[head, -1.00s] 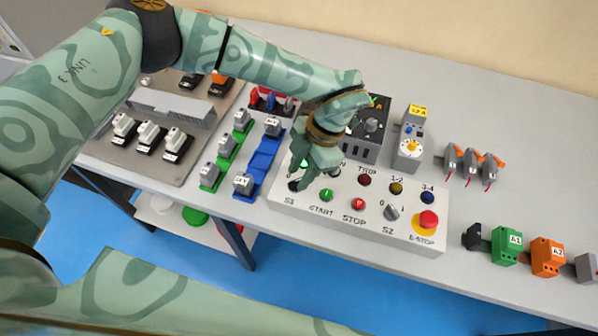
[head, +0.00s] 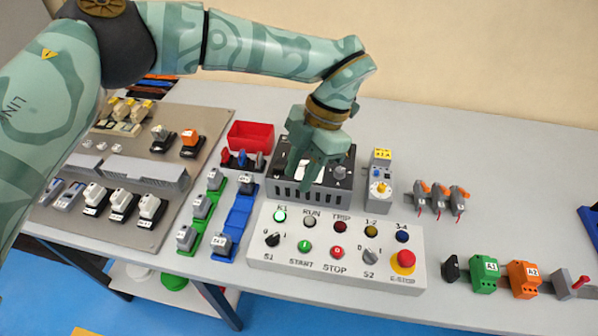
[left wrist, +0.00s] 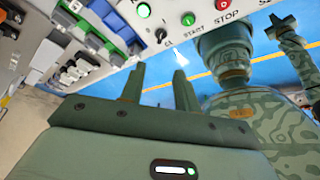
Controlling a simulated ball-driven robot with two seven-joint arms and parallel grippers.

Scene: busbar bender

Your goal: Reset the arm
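My left gripper (head: 308,180) hangs in front of and above the dark grey device with a dial (head: 341,174), hiding part of its top. In the left wrist view its two fingers (left wrist: 159,76) stand apart with nothing between them. The white control panel (head: 262,252) lies nearer than the gripper, uncovered. Its K1 lamp (head: 280,216) glows green; the lamp also shows in the left wrist view (left wrist: 144,10). The S1 knob (head: 272,240), green START button (head: 305,246), red STOP button (head: 337,252) and S2 knob (head: 370,256) are in plain view. My right gripper is not identifiable in either view.
Green and blue rails (head: 238,222) with grey blocks lie left of the panel, near a red bin (head: 250,136). A board (head: 215,125) with several switches is farther left. A grey unit with a yellow dial (head: 379,188) and orange-lever parts (head: 438,197) stand right. Free tabletop lies at right.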

